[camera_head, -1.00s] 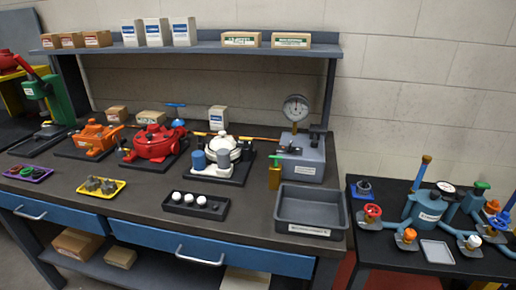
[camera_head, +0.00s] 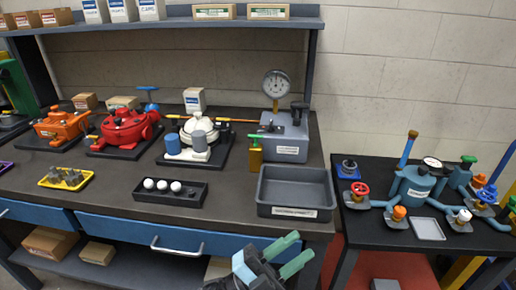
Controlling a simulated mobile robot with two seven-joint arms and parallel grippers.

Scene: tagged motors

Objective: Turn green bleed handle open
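A green handle (camera_head: 254,135) sits on top of a small brass-coloured valve block (camera_head: 255,158). The block stands at the left of a grey pump unit (camera_head: 287,146) with a round dial gauge (camera_head: 277,84), on the dark bench.
A grey open tray (camera_head: 295,211) lies on the bench between my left gripper and the pump unit. A black tray (camera_head: 152,198) with white balls is to its left. A lower black table (camera_head: 372,238) with blue pipework and coloured handwheels stands at the right.

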